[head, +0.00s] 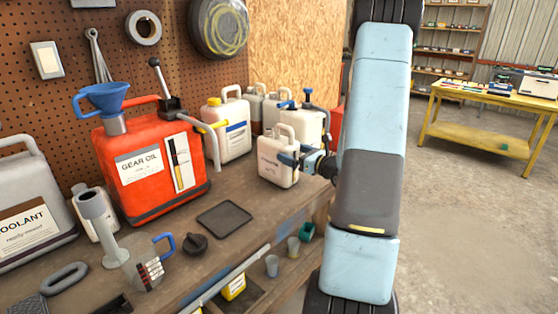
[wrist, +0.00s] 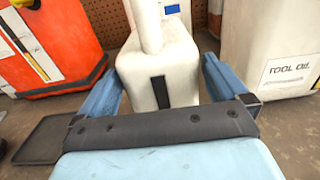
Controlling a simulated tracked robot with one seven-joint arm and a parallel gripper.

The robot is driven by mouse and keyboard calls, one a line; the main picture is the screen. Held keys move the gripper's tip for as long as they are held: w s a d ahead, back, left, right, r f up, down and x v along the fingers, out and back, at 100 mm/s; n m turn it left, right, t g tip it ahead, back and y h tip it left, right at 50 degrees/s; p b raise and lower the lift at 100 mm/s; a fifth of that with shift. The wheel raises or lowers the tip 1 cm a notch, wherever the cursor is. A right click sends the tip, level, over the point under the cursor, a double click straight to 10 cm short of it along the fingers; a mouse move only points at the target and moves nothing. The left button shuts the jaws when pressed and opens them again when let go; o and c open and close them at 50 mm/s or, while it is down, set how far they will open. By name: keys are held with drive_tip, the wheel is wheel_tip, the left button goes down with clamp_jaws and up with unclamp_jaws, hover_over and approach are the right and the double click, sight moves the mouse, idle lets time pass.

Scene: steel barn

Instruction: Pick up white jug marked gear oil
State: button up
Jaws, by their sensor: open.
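A small white jug (head: 276,168) with a handle stands upright near the bench's right edge; its small label is too blurred to read. My gripper (head: 293,157) is at its right side. In the wrist view, my open gripper (wrist: 160,85) has one blue finger on each side of the white jug (wrist: 150,80), with a gap showing beside the right finger; contact at the left is unclear. A dark upright strip shows on the jug's face. The words GEAR OIL are readable on a large red can (head: 140,160), left of the jug.
A white jug marked TOOL OIL (wrist: 290,60) stands close on the right in the wrist view. Other white jugs (head: 228,130) stand behind. A flat dark tray (head: 224,219) lies in front, with a clear mug (head: 147,265) nearby. A yellow table (head: 475,133) stands far right.

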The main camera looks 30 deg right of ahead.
drive_tip(key=x, duration=0.5)
drive_tip(key=shift+w, duration=0.1)
drive_tip(key=c, duration=1.4)
